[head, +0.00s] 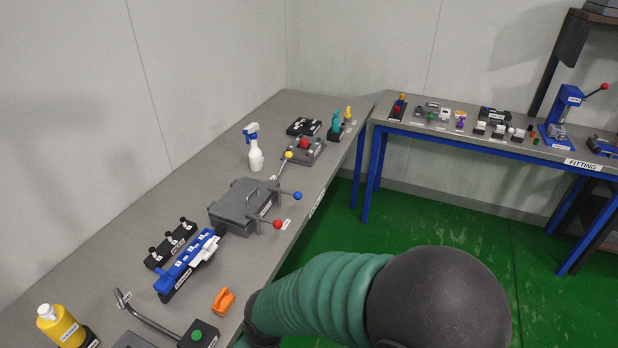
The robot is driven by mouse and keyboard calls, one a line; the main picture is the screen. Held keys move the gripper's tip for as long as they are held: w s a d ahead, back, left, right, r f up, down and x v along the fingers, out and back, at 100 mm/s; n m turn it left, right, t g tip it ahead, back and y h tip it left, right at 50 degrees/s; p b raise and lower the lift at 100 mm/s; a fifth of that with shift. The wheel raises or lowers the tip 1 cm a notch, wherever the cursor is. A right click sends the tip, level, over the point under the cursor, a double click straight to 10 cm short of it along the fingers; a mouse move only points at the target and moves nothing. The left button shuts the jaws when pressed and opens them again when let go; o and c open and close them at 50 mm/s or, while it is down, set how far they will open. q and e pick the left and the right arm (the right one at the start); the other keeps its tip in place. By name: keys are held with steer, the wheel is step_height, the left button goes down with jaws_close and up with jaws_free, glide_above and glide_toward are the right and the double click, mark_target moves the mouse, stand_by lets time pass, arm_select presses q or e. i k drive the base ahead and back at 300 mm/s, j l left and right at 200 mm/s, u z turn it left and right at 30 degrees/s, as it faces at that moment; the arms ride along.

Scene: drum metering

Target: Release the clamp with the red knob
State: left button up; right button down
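A grey lidded box (236,207) stands on the left bench. Levers with coloured ball knobs stick out from it. The red knob (278,224) is on the lever nearest me, at the bench's front edge side. The blue knob (297,196) is to its right and a little farther back. The yellow knob (289,155) is raised on a lever at the far end. The lever positions show, but the clamp catches are too small to tell. A green and black arm of mine crosses the bottom of the view. Neither gripper shows.
The left bench (130,215) also holds a white spray bottle (255,152), a blue fixture (188,264), an orange part (223,301) and a yellow bottle (62,328). A second bench at the right carries a blue press (563,117) with another red knob (604,87). Green floor lies between.

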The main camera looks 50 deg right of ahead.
mark_target(277, 223)
steer(key=i+l, duration=0.1)
steer(key=l, duration=0.85)
steer(key=i+l, duration=0.1)
steer(key=l, duration=0.85)
